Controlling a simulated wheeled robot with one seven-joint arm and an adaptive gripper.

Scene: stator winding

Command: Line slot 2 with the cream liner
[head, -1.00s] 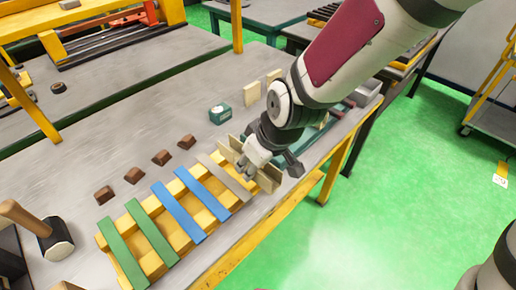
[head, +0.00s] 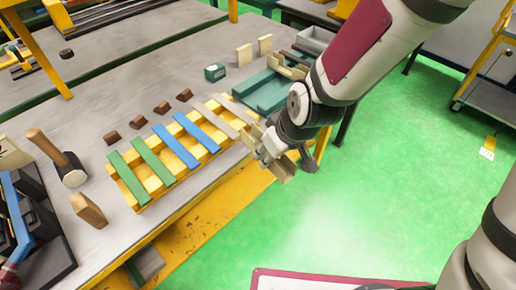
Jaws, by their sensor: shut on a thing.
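The yellow stator block (head: 185,150) lies on the grey bench with coloured strips across it: two green (head: 130,178), two blue (head: 176,145) and two tan (head: 217,120). My gripper (head: 268,156) is at the bench's front edge, beside the stator's right end, shut on a cream liner (head: 284,169). The liner looks like a folded piece with pale walls, partly hidden by the fingers. It appears apart from the stator. I cannot read any slot numbers.
Two cream blocks (head: 244,55) stand at the back near a small teal box (head: 215,72). A teal tray (head: 262,92) holds another cream piece (head: 287,66). Several brown wedges (head: 161,107) line the stator's far side. A mallet (head: 68,170) and a wooden block (head: 88,209) are left.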

